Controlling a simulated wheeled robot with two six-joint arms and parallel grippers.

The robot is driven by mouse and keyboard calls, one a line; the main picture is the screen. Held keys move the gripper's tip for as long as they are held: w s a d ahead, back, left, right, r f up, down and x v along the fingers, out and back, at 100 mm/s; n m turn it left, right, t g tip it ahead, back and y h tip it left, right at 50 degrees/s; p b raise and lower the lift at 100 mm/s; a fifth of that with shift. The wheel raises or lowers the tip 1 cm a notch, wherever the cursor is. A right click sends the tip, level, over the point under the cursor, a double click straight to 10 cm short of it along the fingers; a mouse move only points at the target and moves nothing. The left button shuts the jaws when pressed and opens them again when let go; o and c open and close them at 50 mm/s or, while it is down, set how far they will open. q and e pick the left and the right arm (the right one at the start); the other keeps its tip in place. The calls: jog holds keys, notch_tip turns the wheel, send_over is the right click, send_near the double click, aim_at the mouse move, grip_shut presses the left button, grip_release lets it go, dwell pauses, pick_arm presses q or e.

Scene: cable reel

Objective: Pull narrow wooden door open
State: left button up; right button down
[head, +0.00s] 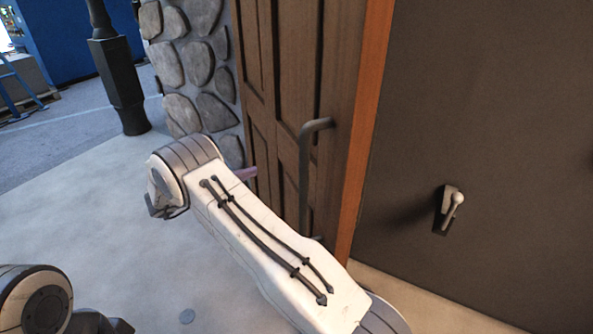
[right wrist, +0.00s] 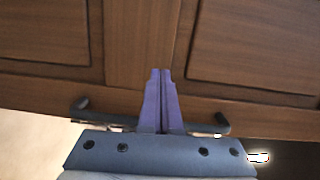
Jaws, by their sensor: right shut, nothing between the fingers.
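The narrow wooden door (head: 287,95) is dark brown and panelled; its panels also fill much of the right wrist view (right wrist: 215,45). A grey bar handle (head: 304,170) stands upright on it near its right side. The handle's lower part is partly hidden by my right arm. My right gripper (head: 247,172) shows purple fingers just left of the handle, in front of the door face, mostly hidden behind the wrist. In the right wrist view, the fingers (right wrist: 161,75) are shut and empty against the panelling, and the handle (right wrist: 222,124) shows behind them. My left gripper is out of view.
An orange-brown strip (head: 366,130) borders the door on the right, beside a dark wall (head: 480,100) with a small lever (head: 452,208). A stone wall (head: 190,65) and a black post (head: 118,85) stand to the left. Pale floor (head: 90,195) at left is clear.

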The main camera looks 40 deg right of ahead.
pick_arm(q)
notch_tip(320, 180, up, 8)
jog(key=p, duration=0.8)
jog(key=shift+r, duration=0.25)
pick_arm(e)
jog(key=s+d+m+g, duration=0.1)
jog(key=s+d, duration=0.2)
jog(key=d, duration=0.3)
jog(key=s+d+f+m+g, duration=0.1)
jog(key=s+d, duration=0.2)
jog(key=d, duration=0.3)
jog(key=shift+d+g, duration=0.2)
jog(key=shift+g, duration=0.1)
